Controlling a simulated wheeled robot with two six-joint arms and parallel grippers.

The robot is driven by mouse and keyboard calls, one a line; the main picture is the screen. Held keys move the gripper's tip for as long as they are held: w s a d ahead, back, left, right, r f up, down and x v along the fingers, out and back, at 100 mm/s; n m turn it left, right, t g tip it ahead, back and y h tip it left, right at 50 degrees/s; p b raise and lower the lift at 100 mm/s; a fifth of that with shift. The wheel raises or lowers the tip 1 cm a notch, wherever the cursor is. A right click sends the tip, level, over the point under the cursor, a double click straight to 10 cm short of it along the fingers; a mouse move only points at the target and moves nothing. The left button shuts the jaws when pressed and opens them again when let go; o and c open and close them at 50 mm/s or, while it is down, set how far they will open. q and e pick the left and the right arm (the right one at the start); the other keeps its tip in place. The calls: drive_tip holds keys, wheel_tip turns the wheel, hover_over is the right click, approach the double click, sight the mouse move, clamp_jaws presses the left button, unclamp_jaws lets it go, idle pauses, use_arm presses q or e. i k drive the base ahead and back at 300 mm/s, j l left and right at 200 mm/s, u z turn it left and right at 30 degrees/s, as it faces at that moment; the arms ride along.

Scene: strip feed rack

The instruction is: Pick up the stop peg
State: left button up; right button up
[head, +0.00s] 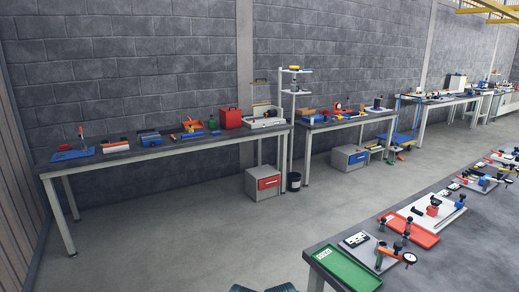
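I cannot pick out the stop peg for certain; the parts on the benches are too small and far away. Many small items lie on the long bench (70,166) along the wall and on the near bench (318,247) at the lower right. Neither of my grippers shows in the head view, so I cannot see what they hold.
A green tray (345,268) and a red tray (424,238) lie on the near bench. A red box (230,118) stands on the wall bench. A grey cabinet (262,184) and a black bin (294,181) stand on the floor. The floor (200,225) between the benches is clear.

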sight(405, 236)
drive_tip(key=u, duration=1.05)
drive_tip(key=i, duration=1.25)
drive_tip(key=i+l+z, duration=0.1)
drive_tip(key=i+z, duration=0.3)
drive_tip(key=i, duration=0.25)
drive_tip(key=i+j+z, duration=0.1)
drive_tip(key=i+z, duration=0.3)
drive_tip(key=i, duration=0.2)
drive_tip(key=i+j+z, duration=0.35)
drive_tip(key=i, duration=0.25)
drive_tip(key=i+l+z, duration=0.25)
drive_tip(key=i+z, duration=0.15)
drive_tip(key=i+l+z, duration=0.1)
drive_tip(key=i+z, duration=0.75)
drive_tip(key=i+j+z, duration=0.2)
drive_tip(key=i+z, duration=0.2)
drive_tip(key=i, duration=0.8)
drive_tip(key=i+l+u, duration=0.1)
drive_tip(key=i, duration=0.75)
drive_tip(key=i+z, duration=0.25)
drive_tip(key=i, duration=0.15)
drive_tip(key=z, duration=2)
